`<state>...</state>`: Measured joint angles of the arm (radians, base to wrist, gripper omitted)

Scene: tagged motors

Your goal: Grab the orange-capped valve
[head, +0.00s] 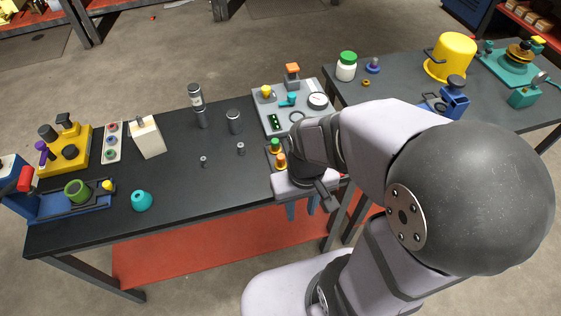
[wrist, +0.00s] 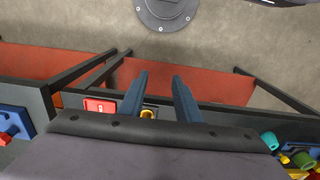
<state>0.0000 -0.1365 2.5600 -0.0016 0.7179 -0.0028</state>
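A grey fitting with an orange cap (head: 292,72) stands upright at the back of a light grey panel (head: 262,110), near the right end of the black workbench. I take it to be the orange-capped valve; I cannot make it out in the wrist view. My gripper (head: 301,209) is at the bench's front edge, nearer to me than the panel and well apart from the valve. In the wrist view my gripper (wrist: 160,84) has its two blue fingers spread, with nothing held between them.
A green knob (head: 275,145) and an orange knob (head: 281,160) sit close beside my wrist. The panel also carries a yellow knob (head: 267,91), a teal part (head: 288,99) and a round gauge (head: 318,100). Grey cylinders (head: 234,121) stand to the left. A second bench (head: 405,92) is at right.

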